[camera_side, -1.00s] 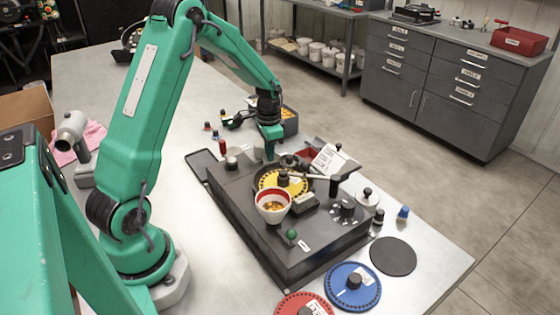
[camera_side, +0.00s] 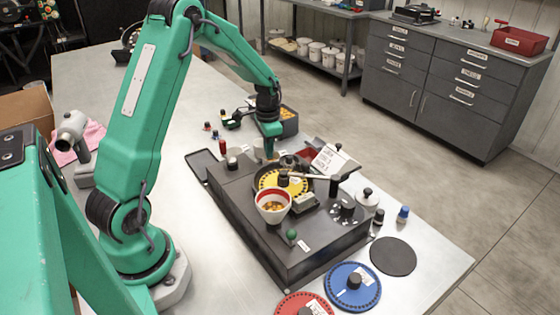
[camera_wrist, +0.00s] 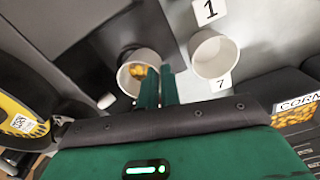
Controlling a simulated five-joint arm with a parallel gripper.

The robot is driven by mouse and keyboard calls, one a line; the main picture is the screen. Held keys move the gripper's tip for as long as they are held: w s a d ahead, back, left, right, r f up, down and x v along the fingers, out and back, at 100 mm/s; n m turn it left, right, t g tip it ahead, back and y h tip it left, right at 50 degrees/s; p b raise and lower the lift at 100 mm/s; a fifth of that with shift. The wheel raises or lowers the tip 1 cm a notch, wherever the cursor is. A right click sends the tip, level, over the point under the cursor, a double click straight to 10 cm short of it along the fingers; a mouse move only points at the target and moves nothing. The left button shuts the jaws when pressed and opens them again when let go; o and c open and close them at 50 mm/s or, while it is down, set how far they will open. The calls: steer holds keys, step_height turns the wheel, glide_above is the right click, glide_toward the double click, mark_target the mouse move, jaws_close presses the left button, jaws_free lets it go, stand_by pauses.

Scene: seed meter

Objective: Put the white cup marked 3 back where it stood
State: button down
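A white cup (camera_wrist: 126,84) with some yellow corn kernels inside shows in the wrist view, left of the fingers. Its number is not visible. My gripper (camera_wrist: 161,80) has its two green fingers close together at the cup's right wall, and it appears shut on that wall. In the side view my gripper (camera_side: 269,150) is behind the dark seed meter (camera_side: 265,228), and the held cup is mostly hidden there. In the wrist view, an empty white cup (camera_wrist: 212,55) stands right of the fingers by a label 7 (camera_wrist: 220,83).
A label 1 (camera_wrist: 208,10) lies beyond the empty cup. A corn bin (camera_wrist: 296,110) is at the right. The meter carries a red-rimmed bowl (camera_side: 273,210) with kernels and a yellow disc (camera_wrist: 20,122). Blue (camera_side: 345,295) and red (camera_side: 290,305) discs lie at the front.

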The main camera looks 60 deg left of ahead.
steer(key=shift+r, duration=0.85)
steer(key=shift+r, duration=0.35)
steer(key=shift+r, duration=0.5)
steer(key=shift+r, duration=1.3)
steer(key=shift+r, duration=0.15)
